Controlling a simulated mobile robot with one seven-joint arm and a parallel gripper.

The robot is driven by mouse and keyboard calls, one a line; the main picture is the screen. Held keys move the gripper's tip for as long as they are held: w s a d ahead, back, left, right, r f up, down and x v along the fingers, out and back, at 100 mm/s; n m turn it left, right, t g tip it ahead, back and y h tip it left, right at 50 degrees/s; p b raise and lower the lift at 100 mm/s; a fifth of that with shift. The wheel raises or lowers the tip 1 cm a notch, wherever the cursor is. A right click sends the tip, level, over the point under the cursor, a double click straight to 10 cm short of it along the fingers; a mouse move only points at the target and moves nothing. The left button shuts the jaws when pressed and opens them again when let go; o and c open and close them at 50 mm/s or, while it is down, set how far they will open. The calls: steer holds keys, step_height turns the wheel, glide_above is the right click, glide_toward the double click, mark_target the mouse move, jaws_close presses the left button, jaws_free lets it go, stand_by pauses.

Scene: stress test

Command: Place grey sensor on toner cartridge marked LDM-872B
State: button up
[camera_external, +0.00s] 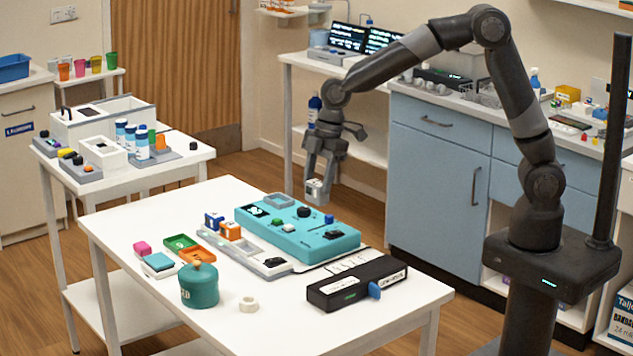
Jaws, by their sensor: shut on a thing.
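My gripper (317,180) hangs from the arm, pointing down, above the far side of the white table. It is shut on a small light grey block, the grey sensor (315,192), and holds it in the air. A long black cartridge-like box (340,292) with a white label, a green mark and a blue knob lies near the table's front right corner. It looks like the toner cartridge, but its label is too small to read. My gripper is behind and above it, well apart.
A teal device (297,231) and a grey tray (240,252) fill the table's middle. A teal canister (199,286), a white nut (248,303) and small coloured blocks stand at the left. A cluttered side table (190,150) is behind left. The front edge is mostly clear.

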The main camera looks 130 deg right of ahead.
steer(key=s+a, duration=0.6)
steer(key=a, duration=0.5)
glide_above(365, 277)
step_height(365, 277, down, 7)
steer(key=shift+d+f, duration=0.1)
steer(key=shift+f, duration=1.85)
steer(key=shift+f, duration=0.15)
steer(key=o, duration=1)
